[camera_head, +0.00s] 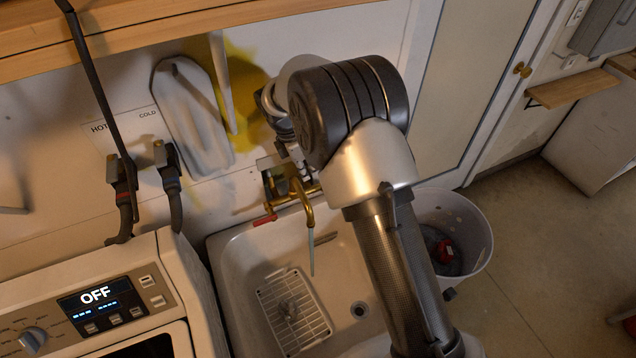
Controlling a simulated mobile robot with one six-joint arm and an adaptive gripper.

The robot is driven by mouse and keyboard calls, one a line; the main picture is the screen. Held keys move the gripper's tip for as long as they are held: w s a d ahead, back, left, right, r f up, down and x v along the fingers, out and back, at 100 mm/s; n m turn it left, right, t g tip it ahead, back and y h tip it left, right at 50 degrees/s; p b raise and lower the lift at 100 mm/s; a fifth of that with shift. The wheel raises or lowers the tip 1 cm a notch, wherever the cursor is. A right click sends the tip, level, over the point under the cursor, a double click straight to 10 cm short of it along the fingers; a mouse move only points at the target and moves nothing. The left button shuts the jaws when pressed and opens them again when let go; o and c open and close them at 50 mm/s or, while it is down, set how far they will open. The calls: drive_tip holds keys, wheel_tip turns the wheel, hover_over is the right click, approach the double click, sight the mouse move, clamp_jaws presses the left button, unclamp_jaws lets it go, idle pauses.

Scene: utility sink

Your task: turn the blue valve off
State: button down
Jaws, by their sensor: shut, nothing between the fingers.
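A brass faucet (294,190) is mounted at the back of the sink, with a red handle (265,220) on its left side. I see no blue handle on the faucet; its right side is hidden behind my arm. My gripper (283,150) is partly hidden behind my own wrist. It is close to the wall above the faucet in the picture, and it looks shut and empty. I cannot tell whether it touches anything. On the left wall, two hose valves sit under HOT and COLD labels; the cold valve (166,160) has a bluish band below it.
The white sink (225,250) holds a wire rack (295,310). A washer (130,270) with an OFF display stands at left, and a white basket (478,225) at right. A wooden shelf (190,27) runs above. An ironing-board-like object (192,115) leans against the wall.

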drive_tip(key=shift+f, duration=0.2)
drive_tip(key=b+x, duration=0.1)
drive_tip(key=x, duration=0.8)
drive_tip(key=shift+f+b, duration=0.4)
drive_tip(key=shift+w+r, duration=0.1)
drive_tip(key=shift+r, duration=0.05)
